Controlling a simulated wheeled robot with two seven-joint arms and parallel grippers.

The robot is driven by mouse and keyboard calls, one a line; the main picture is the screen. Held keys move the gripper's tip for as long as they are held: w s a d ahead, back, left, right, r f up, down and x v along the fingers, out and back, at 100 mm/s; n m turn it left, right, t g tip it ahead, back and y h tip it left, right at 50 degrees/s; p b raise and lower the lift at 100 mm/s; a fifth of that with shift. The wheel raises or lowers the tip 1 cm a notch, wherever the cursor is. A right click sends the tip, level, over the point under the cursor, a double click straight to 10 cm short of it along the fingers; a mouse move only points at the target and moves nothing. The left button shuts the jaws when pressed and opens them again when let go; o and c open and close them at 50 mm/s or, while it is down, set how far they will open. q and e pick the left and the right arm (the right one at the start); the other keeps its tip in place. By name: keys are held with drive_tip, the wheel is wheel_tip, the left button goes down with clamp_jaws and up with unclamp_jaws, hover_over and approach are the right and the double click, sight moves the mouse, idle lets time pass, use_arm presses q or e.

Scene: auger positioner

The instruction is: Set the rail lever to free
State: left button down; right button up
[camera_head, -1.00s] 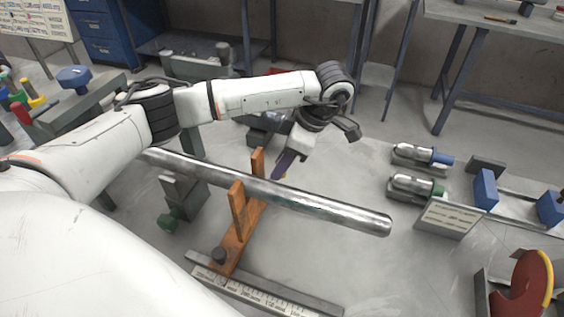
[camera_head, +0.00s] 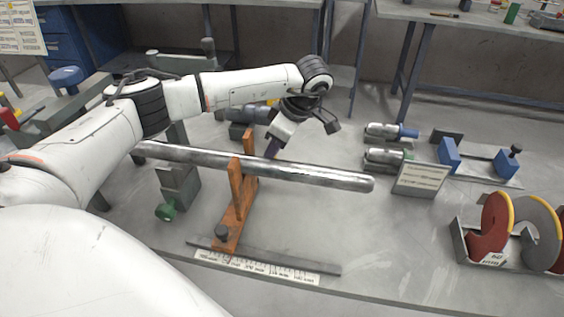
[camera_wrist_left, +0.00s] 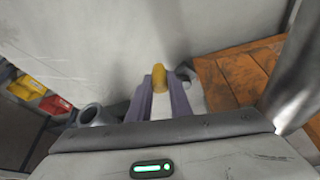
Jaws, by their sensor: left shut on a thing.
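My left gripper (camera_head: 271,149) points down behind the steel tube, beside the orange V-shaped stand (camera_head: 236,190). Its fingertips are partly hidden by the tube in the head view. In the left wrist view, the two purple fingers (camera_wrist_left: 165,92) are closed around a yellow-ended piece (camera_wrist_left: 159,76), which looks like the lever. The lever's setting cannot be read, and its mount is hidden. The orange stand also shows just right of the fingers in the wrist view (camera_wrist_left: 232,78). My right gripper is not in view.
The long steel tube (camera_head: 310,174) rests across the stand, close to my left gripper. A scale rail (camera_head: 265,262) lies in front. Steel cylinders (camera_head: 385,158), a label plate (camera_head: 421,179), blue blocks (camera_head: 449,154) and red discs (camera_head: 490,225) stand to the right.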

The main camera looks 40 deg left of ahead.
use_arm(q)
drive_tip(key=shift+s+r+m, duration=0.1)
drive_tip(key=shift+s+m, duration=0.1)
drive_tip(key=shift+m, duration=0.2)
drive_tip(key=shift+s+d, duration=0.1)
drive_tip(key=shift+d, duration=0.05)
drive_tip(key=shift+s+m+t+p, duration=0.1)
drive_tip(key=shift+m+t+p, duration=0.25)
drive_tip(key=shift+m, duration=0.25)
drive_tip(key=shift+d, duration=0.15)
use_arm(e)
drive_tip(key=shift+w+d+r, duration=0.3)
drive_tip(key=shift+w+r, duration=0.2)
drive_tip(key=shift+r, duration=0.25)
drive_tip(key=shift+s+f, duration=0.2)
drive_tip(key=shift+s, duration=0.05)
use_arm(q)
drive_tip(key=c, duration=1.6)
unclamp_jaws()
drive_tip(key=shift+m, duration=0.3)
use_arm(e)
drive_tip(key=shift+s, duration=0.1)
use_arm(q)
drive_tip(key=shift+d, duration=0.1)
